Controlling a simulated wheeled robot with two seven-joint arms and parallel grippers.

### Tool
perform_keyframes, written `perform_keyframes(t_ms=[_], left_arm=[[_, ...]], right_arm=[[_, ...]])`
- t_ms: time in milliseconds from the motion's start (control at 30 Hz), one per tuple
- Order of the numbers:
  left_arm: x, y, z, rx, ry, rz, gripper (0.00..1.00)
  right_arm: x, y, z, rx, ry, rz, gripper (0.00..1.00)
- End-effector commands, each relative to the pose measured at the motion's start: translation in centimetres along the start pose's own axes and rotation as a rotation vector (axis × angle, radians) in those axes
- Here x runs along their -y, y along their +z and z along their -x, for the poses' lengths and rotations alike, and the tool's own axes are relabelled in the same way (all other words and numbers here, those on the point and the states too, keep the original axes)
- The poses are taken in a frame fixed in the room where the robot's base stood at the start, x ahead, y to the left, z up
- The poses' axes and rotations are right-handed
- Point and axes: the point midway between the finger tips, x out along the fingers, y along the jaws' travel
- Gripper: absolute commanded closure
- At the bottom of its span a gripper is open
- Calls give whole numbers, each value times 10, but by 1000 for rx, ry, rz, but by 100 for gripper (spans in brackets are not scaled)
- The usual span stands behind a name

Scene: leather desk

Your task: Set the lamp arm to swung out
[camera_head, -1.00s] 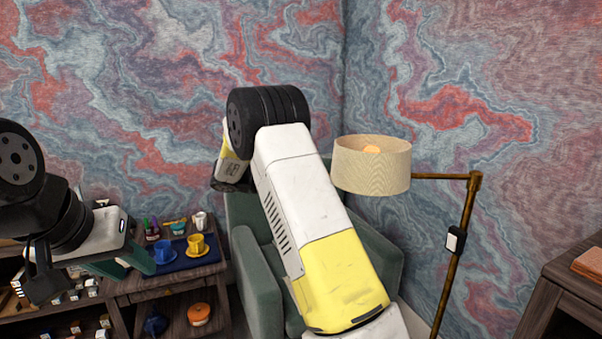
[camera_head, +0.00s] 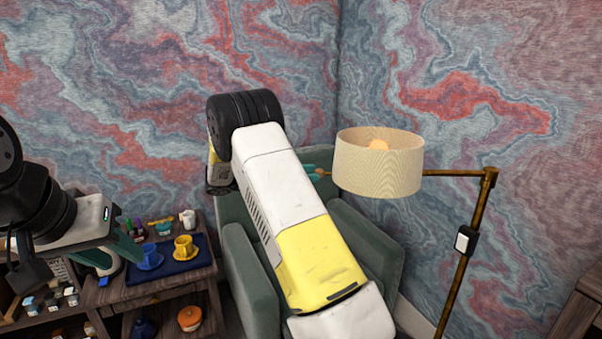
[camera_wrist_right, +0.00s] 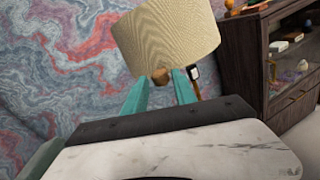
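The floor lamp has a cream drum shade (camera_head: 378,165) on a horizontal brass arm (camera_head: 455,174), joined to a slanted brass pole (camera_head: 462,275). A small brown knob (camera_head: 322,172) sticks out on the shade's left side. My right gripper (camera_head: 312,171) has its teal fingertips at this knob; my own arm hides most of the hand. In the right wrist view the shade (camera_wrist_right: 168,35) fills the top, and the knob (camera_wrist_right: 161,76) lies between the tips of the open fingers. Whether they touch it is unclear. My left gripper (camera_head: 130,248) is at the left, away from the lamp.
A green armchair (camera_head: 250,275) stands under my right arm. A side table holds a blue tray (camera_head: 175,268) with blue and yellow cups. A dark cabinet (camera_wrist_right: 245,60) is at the right in the wrist view. The marbled walls are behind the lamp.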

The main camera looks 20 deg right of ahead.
Motion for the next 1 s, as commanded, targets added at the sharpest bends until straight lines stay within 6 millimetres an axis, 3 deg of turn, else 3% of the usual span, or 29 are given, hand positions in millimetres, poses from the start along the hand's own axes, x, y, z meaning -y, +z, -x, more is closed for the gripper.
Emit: perform_keyframes(t_ms=[233, 567, 767, 1000], left_arm=[[0, 0, 0, 0, 0, 0, 64], [0, 0, 0, 0, 0, 0, 64], [0, 0, 0, 0, 0, 0, 64], [0, 0, 0, 0, 0, 0, 64]], right_arm=[[0, 0, -32, 0, -1, 0, 67], [0, 0, -37, -1, 1, -1, 67], [0, 0, -36, -1, 1, 0, 100], [0, 0, -36, -1, 1, 0, 100]])
